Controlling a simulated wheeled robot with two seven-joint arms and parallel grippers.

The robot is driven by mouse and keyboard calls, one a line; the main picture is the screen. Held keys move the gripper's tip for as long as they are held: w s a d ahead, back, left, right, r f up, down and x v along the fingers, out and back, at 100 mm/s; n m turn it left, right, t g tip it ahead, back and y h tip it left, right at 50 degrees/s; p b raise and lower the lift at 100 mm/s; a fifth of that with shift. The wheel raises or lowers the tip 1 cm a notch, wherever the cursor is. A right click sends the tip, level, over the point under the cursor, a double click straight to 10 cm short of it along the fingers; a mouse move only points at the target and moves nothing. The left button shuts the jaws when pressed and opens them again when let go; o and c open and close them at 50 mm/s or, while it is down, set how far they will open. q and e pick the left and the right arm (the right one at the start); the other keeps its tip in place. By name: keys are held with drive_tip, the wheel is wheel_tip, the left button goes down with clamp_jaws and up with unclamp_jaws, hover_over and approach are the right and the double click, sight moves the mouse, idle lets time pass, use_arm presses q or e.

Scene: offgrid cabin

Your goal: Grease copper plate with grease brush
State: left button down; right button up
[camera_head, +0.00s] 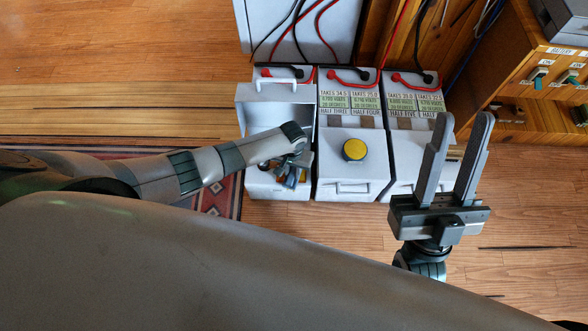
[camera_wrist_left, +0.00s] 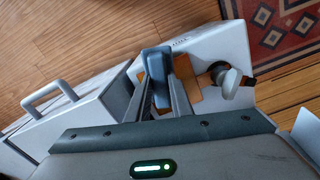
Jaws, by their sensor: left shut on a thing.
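My left gripper (camera_head: 292,168) reaches down into the open left battery box (camera_head: 262,189). In the left wrist view its fingers (camera_wrist_left: 170,92) are close together, shut on a blue-grey piece (camera_wrist_left: 156,60). I cannot tell for certain whether this is the grease brush, as most of it is hidden. Orange-brown pieces (camera_wrist_left: 208,99) and a grey round-topped item (camera_wrist_left: 228,77) lie beside the fingers in the box. I cannot make out the copper plate for certain. My right gripper (camera_head: 458,120) is open and empty, above the right box.
The left box's lid (camera_head: 270,98) stands raised. The middle box (camera_head: 342,187) is closed, with a round yellow-topped item (camera_head: 355,149) on it. A third box (camera_head: 399,187) stands under my right gripper. Red and black cables run behind. A wooden switch cabinet (camera_head: 548,100) stands right.

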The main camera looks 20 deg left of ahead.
use_arm(q)
drive_tip(key=shift+s+a+p, duration=0.3)
drive_tip(key=shift+a, duration=0.65)
drive_tip(key=shift+w, duration=0.1)
drive_tip(key=shift+w+a+r+b, duration=0.1)
drive_tip(key=shift+w+a+b, duration=0.1)
drive_tip(key=shift+w, duration=0.55)
drive_tip(key=shift+w+a+b, duration=0.1)
drive_tip(key=shift+w+b, duration=0.05)
drive_tip(key=shift+w, duration=0.55)
drive_tip(key=shift+w+a+b, duration=0.15)
drive_tip(key=shift+w+b, duration=0.15)
drive_tip(key=shift+w, duration=0.25)
drive_tip(key=shift+w+a+b, duration=0.15)
drive_tip(key=shift+w+b, duration=0.1)
drive_tip(key=shift+w, duration=0.25)
drive_tip(key=shift+w+a, duration=0.1)
drive_tip(key=shift+w, duration=0.3)
